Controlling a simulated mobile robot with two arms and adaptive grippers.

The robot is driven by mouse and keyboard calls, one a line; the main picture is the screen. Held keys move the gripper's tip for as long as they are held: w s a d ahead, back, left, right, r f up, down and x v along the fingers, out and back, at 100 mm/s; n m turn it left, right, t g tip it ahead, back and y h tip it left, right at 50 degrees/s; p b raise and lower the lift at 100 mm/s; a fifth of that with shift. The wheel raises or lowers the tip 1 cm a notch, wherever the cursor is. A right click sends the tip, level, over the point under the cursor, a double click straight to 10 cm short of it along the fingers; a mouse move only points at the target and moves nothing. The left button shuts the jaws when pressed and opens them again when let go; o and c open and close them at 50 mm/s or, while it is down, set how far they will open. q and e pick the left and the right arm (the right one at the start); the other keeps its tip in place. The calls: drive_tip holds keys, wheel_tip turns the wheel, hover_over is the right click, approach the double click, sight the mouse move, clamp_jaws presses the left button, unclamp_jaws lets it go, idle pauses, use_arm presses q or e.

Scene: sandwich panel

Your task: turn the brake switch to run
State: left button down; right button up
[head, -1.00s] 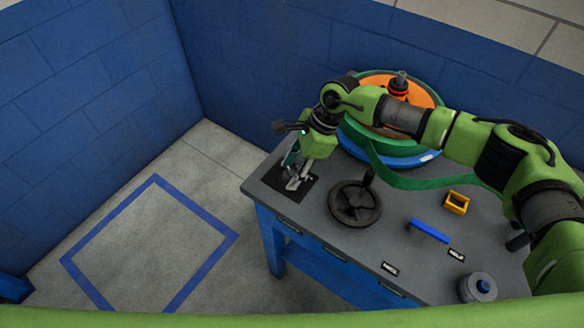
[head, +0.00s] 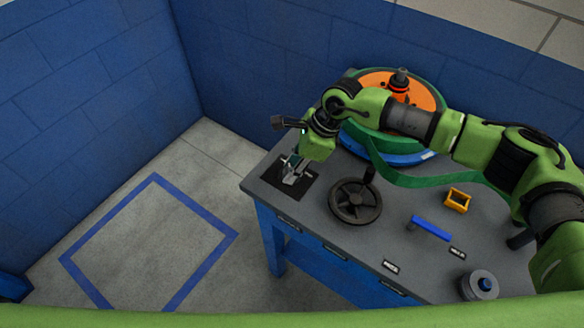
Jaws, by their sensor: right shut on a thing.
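My right gripper (head: 291,175) points down at the far left end of the grey table, over a black plate (head: 303,190). It is shut on a small part there, which I take to be the brake switch; the fingers hide most of it. Its exact shape and setting cannot be made out. My left gripper is not in the head view.
A black handwheel (head: 355,202) stands right of the plate. Behind is a large orange and green reel (head: 430,92) with a green strap.

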drive_tip(key=m+t+b, duration=0.1)
drive_tip(key=m, duration=0.1)
drive_tip(key=m+b, duration=0.1)
drive_tip(key=m, duration=0.1)
drive_tip(key=shift+s+a+f+t, duration=0.1)
drive_tip(key=shift+t, duration=0.3)
drive_tip(key=m+b, duration=0.2)
drive_tip(key=shift+m+t+h+b, duration=0.3)
drive_tip(key=shift+m+t+h, duration=0.1)
drive_tip(key=shift+m+b, duration=0.3)
drive_tip(key=shift+r, duration=0.2)
drive_tip(key=o, duration=1.1)
drive_tip(key=shift+s, duration=0.1)
drive_tip(key=v, duration=1.2)
drive_tip(key=shift+a, duration=0.1)
